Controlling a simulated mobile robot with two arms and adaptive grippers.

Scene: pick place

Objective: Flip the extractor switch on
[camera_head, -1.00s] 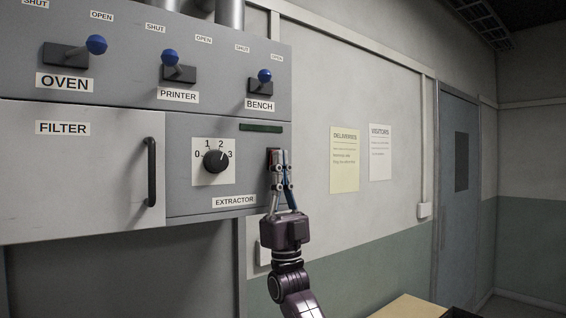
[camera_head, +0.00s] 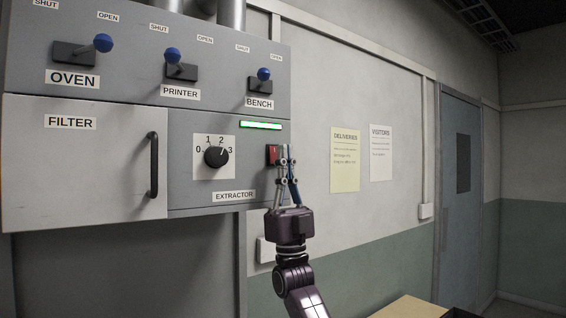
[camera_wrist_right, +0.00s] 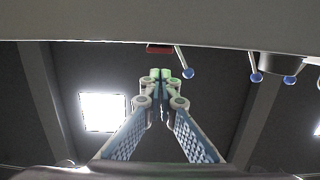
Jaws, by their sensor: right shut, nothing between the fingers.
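The extractor switch (camera_head: 272,155) is a small red rocker on the right side of the grey panel (camera_head: 190,190), right of the dial (camera_head: 216,157) and above the EXTRACTOR label (camera_head: 234,196). The indicator bar (camera_head: 260,125) above it glows green. My right gripper (camera_head: 287,150) is shut and empty, just right of the switch in the head view; whether it touches cannot be told. In the right wrist view its fingertips (camera_wrist_right: 160,74) are together, with a red piece (camera_wrist_right: 160,49) beyond them at the panel edge. My left gripper is out of view.
Blue-knobbed levers for oven (camera_head: 103,43), printer (camera_head: 173,55) and bench (camera_head: 264,74) stick out above. The filter door (camera_head: 80,180) has a black handle (camera_head: 154,165). A white box (camera_head: 263,251) is on the wall below.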

